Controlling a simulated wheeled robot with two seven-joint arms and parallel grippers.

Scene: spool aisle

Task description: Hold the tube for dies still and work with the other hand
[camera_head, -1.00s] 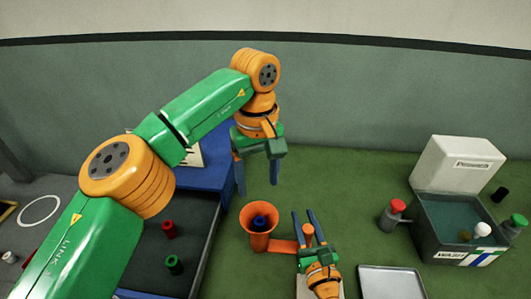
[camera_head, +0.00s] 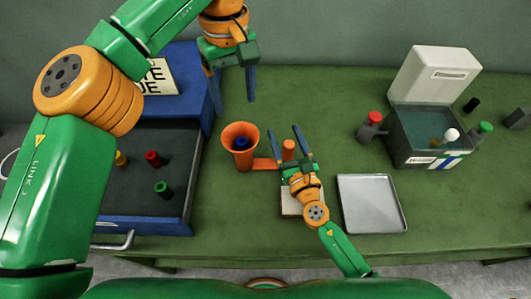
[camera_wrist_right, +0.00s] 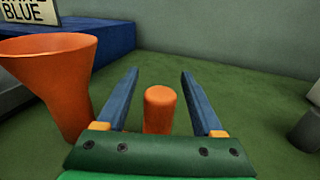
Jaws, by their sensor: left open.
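The tube for dies (camera_head: 243,160) looks like an orange flared cup on the green bench, with a dark blue piece in its mouth. A flat orange bar links it to an upright orange post (camera_head: 289,150). My right gripper (camera_head: 285,130) is open, with its blue fingers on either side of the post. In the right wrist view the post (camera_wrist_right: 160,110) stands between the fingers with a gap on both sides, and the flared cup (camera_wrist_right: 50,75) is to the left. My left gripper (camera_head: 234,104) is open and empty, its fingers pointing down above and behind the cup.
A blue-edged drawer (camera_head: 150,226) at left holds red, green and yellow pieces. An empty grey tray (camera_head: 372,204) lies right of my right gripper. An open-lidded box (camera_head: 412,150) stands at right, with a red-topped bottle (camera_head: 371,127) beside it.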

